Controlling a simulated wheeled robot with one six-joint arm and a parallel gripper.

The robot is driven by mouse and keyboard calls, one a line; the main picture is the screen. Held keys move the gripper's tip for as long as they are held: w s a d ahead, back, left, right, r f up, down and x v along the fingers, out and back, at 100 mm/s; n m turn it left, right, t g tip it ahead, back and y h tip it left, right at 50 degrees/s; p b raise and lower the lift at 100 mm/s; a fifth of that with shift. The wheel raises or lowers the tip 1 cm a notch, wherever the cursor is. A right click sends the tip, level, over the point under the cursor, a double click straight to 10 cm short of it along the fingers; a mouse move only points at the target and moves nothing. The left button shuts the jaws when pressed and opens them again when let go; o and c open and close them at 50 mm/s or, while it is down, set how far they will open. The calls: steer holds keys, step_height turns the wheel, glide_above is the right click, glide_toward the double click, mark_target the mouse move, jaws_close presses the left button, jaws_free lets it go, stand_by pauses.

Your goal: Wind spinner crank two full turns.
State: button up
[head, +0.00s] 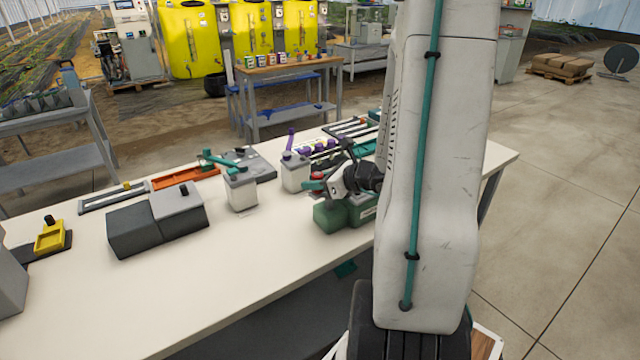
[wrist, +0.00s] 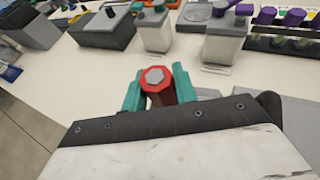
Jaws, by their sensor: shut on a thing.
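My gripper (wrist: 158,88) has teal fingers closed around a red eight-sided knob (wrist: 154,77) with a grey hexagonal centre, which I take to be the spinner crank's handle. In the head view, my gripper (head: 316,182) is over the table beside a green box (head: 331,215), with a little of the red knob (head: 318,175) showing. The crank's arm and hub are hidden by my gripper and wrist, so its angle cannot be told.
Grey boxes (head: 178,202) and an orange tray (head: 185,177) lie further left. The table's (head: 270,260) front strip is clear.

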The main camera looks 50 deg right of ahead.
steer(key=shift+w+d, duration=0.1)
steer(key=shift+d, duration=0.1)
steer(key=o, duration=0.3)
steer(key=shift+w+d+r, duration=0.1)
steer(key=shift+w+d, duration=0.5)
steer(key=shift+w, duration=0.05)
steer(key=o, duration=0.5)
steer(key=shift+w+d, duration=0.15)
steer(key=o, duration=0.4)
steer(key=shift+o, duration=0.2)
steer(key=v, duration=0.8)
